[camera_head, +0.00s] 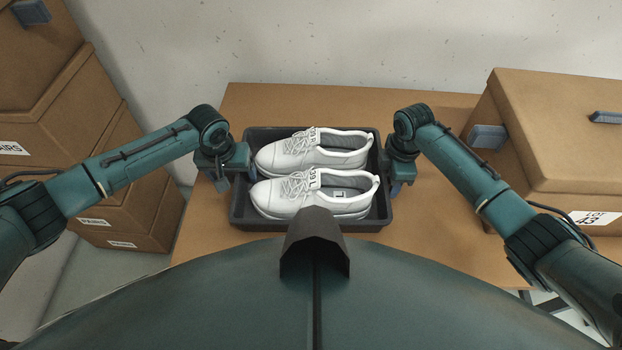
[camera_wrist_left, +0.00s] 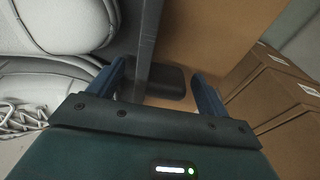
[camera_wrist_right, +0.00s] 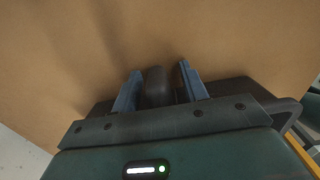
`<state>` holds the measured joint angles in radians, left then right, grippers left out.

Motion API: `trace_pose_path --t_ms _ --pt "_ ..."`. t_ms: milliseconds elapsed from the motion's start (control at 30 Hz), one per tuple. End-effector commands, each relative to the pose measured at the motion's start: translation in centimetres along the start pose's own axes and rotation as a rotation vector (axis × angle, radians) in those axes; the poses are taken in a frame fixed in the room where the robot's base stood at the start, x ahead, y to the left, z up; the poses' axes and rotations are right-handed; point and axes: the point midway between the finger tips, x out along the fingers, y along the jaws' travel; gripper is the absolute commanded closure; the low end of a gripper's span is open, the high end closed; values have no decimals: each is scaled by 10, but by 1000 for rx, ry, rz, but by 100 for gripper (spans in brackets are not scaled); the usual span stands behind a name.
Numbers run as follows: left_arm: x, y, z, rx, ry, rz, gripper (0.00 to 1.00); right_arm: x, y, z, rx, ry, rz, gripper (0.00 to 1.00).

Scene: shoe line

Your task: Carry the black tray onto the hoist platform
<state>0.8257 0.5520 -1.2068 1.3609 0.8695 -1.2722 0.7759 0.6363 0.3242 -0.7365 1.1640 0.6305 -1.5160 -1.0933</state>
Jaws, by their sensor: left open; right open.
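The black tray (camera_head: 240,215) lies on the wooden table and holds a pair of white lace-up shoes (camera_head: 315,195). My left gripper (camera_head: 238,172) is open at the tray's left side. In the left wrist view its fingers (camera_wrist_left: 160,88) stand on either side of the tray wall and its dark side handle (camera_wrist_left: 167,82). My right gripper (camera_head: 396,178) is open at the tray's right side. In the right wrist view its fingers (camera_wrist_right: 158,85) stand on either side of a dark handle (camera_wrist_right: 155,88). I cannot tell whether any finger touches. I cannot make out the hoist platform.
A large brown box (camera_head: 560,130) with a grey handle stands at the right. Several stacked brown boxes (camera_head: 70,110) stand at the left beyond the table's edge. A pale wall (camera_head: 330,40) closes the back.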

Motion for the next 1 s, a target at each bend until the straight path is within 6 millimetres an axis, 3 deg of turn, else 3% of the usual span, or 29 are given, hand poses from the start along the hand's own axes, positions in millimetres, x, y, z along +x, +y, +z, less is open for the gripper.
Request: trace_pose_path --t_ms 533,767,1000 --pt "0 0 0 -1 0 0 65 0 0 0 0 0 0 99" --pt "0 0 0 -1 0 -1 83 0 0 0 0 0 0 100" --pt "-2 0 -2 -1 3 0 83 -3 1 0 0 1 3 100"
